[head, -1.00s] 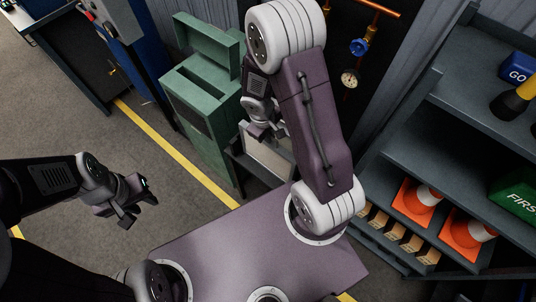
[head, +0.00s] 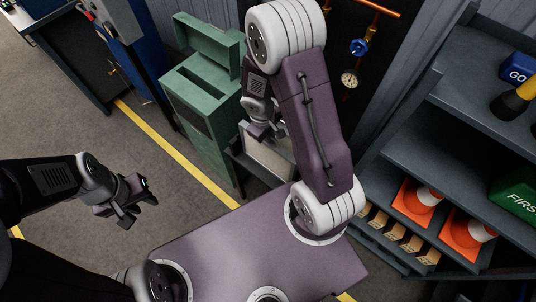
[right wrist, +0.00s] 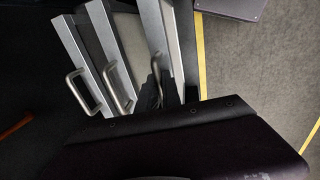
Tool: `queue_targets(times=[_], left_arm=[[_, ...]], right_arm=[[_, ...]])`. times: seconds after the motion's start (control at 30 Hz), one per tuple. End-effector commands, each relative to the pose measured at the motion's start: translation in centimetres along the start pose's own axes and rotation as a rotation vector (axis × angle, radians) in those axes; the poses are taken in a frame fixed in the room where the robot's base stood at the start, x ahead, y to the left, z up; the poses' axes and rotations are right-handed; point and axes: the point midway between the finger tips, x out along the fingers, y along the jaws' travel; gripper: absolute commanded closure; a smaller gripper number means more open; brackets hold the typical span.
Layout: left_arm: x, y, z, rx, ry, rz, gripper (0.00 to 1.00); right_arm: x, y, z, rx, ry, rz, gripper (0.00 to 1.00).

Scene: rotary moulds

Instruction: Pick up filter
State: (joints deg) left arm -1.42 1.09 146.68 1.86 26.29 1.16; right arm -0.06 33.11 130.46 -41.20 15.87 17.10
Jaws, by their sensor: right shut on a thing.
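Flat filters with silver frames and bar handles stand side by side in the right wrist view. The rightmost filter (right wrist: 157,35) has its handle at my right gripper (right wrist: 160,90), whose dark fingers are shut on it. In the head view the pale face of a filter (head: 268,153) shows just below my right gripper (head: 257,133), partly hidden behind my right arm. Two more filters, a middle one (right wrist: 119,45) and a left one (right wrist: 80,55), stand to the left with free handles. My left gripper (head: 137,208) is open and empty over the floor.
A green bin (head: 203,100) with a raised lid stands left of the filters. Grey shelves (head: 400,165) with orange cones (head: 416,196) and boxes are at the right. Pipes with a blue valve (head: 358,46) are behind. Open floor (head: 185,205) lies at the left.

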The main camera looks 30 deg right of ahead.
Motion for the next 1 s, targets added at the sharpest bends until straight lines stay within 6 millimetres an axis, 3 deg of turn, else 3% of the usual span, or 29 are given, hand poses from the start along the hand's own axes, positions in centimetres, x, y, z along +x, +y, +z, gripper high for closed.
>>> queue_targets(times=[0.57,0.77,1.0], left_arm=[[-0.2,0.0,0.0,0.0,0.0,0.0,0.66],[-2.0,0.0,-0.2,0.0,0.0,0.0,0.66],[-3.7,0.1,-0.4,0.0,0.0,0.0,0.66]], right_arm=[[-0.4,0.1,-0.1,0.001,0.002,0.001,1.0],[-3.4,0.7,-0.1,0.001,0.004,0.001,1.0],[-9.4,2.0,-0.2,0.003,0.008,0.004,1.0]])
